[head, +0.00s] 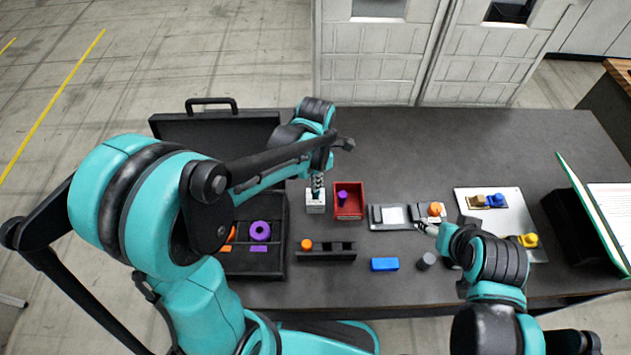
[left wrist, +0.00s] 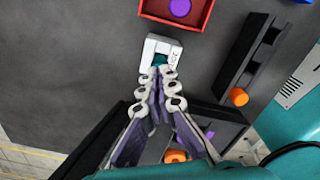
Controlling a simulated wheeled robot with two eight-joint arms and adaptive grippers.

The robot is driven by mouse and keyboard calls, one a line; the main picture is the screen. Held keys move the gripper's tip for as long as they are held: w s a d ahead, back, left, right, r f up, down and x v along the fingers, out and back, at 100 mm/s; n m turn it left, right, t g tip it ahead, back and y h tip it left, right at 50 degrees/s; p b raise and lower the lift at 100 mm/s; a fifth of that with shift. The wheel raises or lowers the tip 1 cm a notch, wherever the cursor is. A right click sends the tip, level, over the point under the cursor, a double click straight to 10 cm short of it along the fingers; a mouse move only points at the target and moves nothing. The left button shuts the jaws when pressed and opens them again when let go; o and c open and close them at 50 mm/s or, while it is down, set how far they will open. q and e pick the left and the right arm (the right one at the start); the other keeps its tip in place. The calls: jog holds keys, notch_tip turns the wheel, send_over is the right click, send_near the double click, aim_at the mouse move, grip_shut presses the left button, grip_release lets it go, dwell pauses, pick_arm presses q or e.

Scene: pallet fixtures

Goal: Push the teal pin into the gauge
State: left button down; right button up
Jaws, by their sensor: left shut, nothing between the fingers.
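The gauge, a small white block (head: 316,207), stands on the dark table below my left gripper. In the left wrist view the white gauge (left wrist: 158,44) has the teal pin (left wrist: 160,60) at its opening, partly hidden by my fingertips. I cannot tell how deep the pin sits. My left gripper (head: 317,187) is shut and empty, pointing down at the gauge. Its fingertips (left wrist: 162,76) are together right at the pin; I cannot tell if they touch it. My right gripper (head: 430,229) is low over the table on the right, by a grey fixture, and its fingers are too small to read.
A red bin (head: 361,214) holding a purple piece stands just right of the gauge. A black slotted rack (head: 340,256) with an orange piece lies in front. An open black case (head: 278,262) is left. A blue block (head: 384,264) and a light plate (head: 514,222) lie right.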

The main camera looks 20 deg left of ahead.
pick_arm(q)
notch_tip(320, 180, up, 8)
jog(key=p, duration=0.6)
